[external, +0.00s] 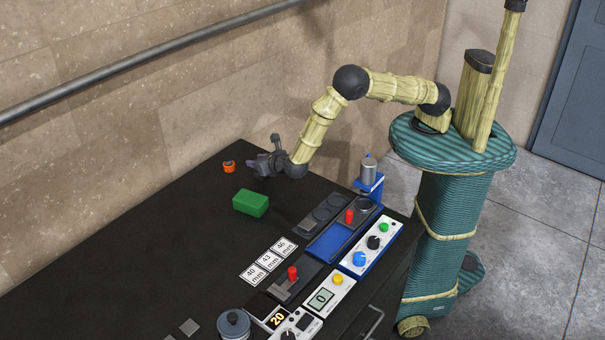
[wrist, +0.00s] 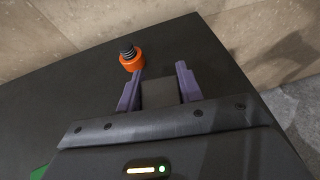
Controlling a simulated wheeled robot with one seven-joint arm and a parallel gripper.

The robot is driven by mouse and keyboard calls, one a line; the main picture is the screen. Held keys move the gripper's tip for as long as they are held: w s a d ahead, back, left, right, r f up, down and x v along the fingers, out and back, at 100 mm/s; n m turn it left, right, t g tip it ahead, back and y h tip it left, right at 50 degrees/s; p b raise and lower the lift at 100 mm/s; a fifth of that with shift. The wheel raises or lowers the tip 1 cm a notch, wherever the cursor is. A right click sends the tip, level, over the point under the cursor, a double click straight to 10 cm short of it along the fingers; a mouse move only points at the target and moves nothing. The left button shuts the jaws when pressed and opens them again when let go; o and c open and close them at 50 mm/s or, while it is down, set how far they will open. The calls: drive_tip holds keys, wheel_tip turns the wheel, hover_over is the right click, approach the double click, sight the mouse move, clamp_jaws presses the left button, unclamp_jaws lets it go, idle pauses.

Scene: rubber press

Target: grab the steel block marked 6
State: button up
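My gripper (external: 258,164) is low over the far part of the black table in the external view, with its fingers toward the left. In the wrist view, my gripper's two purple fingers (wrist: 160,70) stand apart. A plain grey, square-looking piece (wrist: 161,92) shows between them, close to both. I cannot tell whether the fingers touch it, and no number is readable on it. Two small grey plates, one of them this plate (external: 190,327), lie at the near left edge of the external view. Their markings are not readable either.
An orange ring-shaped item (external: 229,167) lies just left of my gripper; it also shows in the wrist view (wrist: 132,62). A green block (external: 251,203) lies nearer. The left table is clear.

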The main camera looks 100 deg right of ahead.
clamp_jaws()
drive_tip(key=shift+r, duration=0.1)
drive_tip(key=shift+w+r, duration=0.1)
drive_tip(key=shift+r, duration=0.1)
wheel_tip(320, 180, up, 10)
drive_tip(key=shift+f+b, duration=0.2)
drive_tip(key=shift+b, duration=0.9)
